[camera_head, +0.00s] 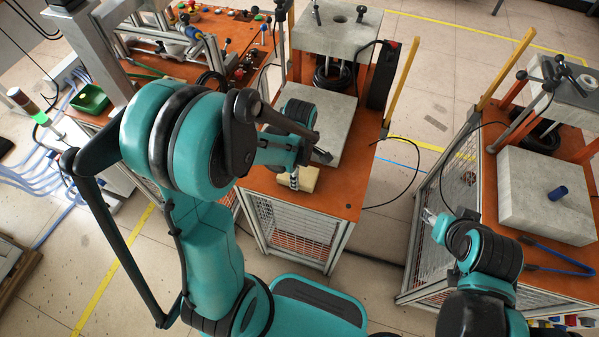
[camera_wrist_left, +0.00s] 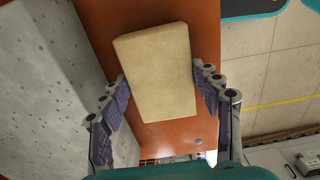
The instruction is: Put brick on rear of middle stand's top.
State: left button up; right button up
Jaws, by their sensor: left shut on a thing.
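The cream brick (camera_head: 304,180) is near the front edge of the middle stand's orange top (camera_head: 345,196). In the left wrist view the brick (camera_wrist_left: 158,75) lies slightly tilted between both fingers. My left gripper (camera_head: 296,177) reaches down over the front of the stand and is shut on the brick (camera_wrist_left: 158,75); my own arm covers part of it in the head view. I cannot tell whether the brick touches the top. My right gripper (camera_head: 432,218) is beside the right stand, small and partly hidden, its fingers unclear.
A grey block (camera_head: 345,125) sits on the middle stand behind the brick, and its side wall (camera_wrist_left: 50,80) is close to my left fingers. The right stand holds another grey block (camera_head: 545,195).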

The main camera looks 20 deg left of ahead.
pick_arm(q)
jog(key=shift+f, duration=0.15)
jog(key=o, duration=1.3)
jog(key=shift+o, duration=0.2)
jog(key=shift+r, duration=0.45)
notch_tip(320, 180, up, 11)
jog(key=p, duration=0.4)
jog(key=s+d+r+m+t, duration=0.1)
jog(key=s+r+m+t, duration=0.6)
jog(key=m, duration=1.1)
jog(key=shift+s+r+m, duration=0.3)
jog(key=shift+s+r, duration=0.25)
